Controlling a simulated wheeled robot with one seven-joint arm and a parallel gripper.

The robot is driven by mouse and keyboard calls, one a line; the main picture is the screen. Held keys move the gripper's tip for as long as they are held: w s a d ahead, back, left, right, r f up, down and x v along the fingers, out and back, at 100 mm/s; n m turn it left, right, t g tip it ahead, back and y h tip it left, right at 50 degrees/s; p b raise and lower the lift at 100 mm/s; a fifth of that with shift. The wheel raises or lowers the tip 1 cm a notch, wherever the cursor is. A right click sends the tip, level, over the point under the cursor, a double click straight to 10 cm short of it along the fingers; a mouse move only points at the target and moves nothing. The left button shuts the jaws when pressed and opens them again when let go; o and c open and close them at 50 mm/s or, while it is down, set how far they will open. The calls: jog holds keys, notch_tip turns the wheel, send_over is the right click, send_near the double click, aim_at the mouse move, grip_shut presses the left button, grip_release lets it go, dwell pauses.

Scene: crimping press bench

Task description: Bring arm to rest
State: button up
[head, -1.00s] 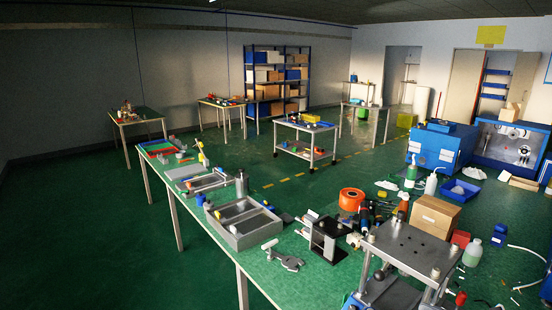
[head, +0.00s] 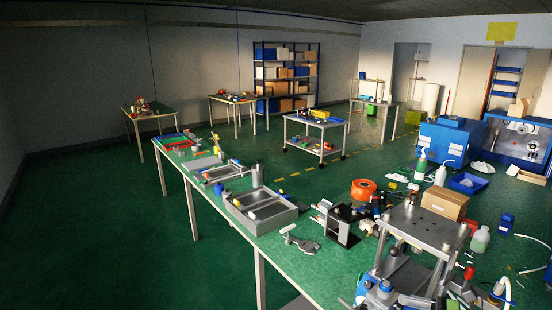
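Neither my arm nor my gripper can be made out in the head view, so its pose and its fingers are hidden from me. The green-topped bench (head: 318,272) runs from the far left to the lower right. A metal press with a flat grey top plate (head: 423,232) stands on it at the lower right. A grey divided tray (head: 262,226) sits on the bench left of the press. A small black and grey stand (head: 340,226) is between the tray and the press.
An orange spool (head: 363,189), a cardboard box (head: 444,203) and bottles crowd the bench behind the press. A blue machine (head: 447,143) stands beyond them. A two-tier cart (head: 315,137) stands on the floor behind. The green floor at left is clear.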

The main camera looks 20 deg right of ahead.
jog(key=w+a+n+g+h+b, duration=0.1)
jog(key=a+n+g+h+b, duration=0.15)
jog(key=a+n+g, duration=0.65)
jog(key=w+a+n+g+h+b, duration=0.15)
jog(key=a+n+h, duration=0.3)
jog(key=a, duration=0.95)
jog(key=s+a+r+n+t+h+b, duration=0.1)
jog(key=s+a+n+t+h+b, duration=0.1)
jog(key=s+n, duration=0.4)
jog(key=s+a+r+n+t+h+b, duration=0.2)
jog(key=s+n, duration=0.4)
jog(key=s, duration=0.4)
jog(key=a+b, duration=0.1)
jog(key=a, duration=0.1)
jog(key=shift+a+r+n, duration=0.3)
jog(key=shift+a+n, duration=0.05)
jog(key=shift+t, duration=0.25)
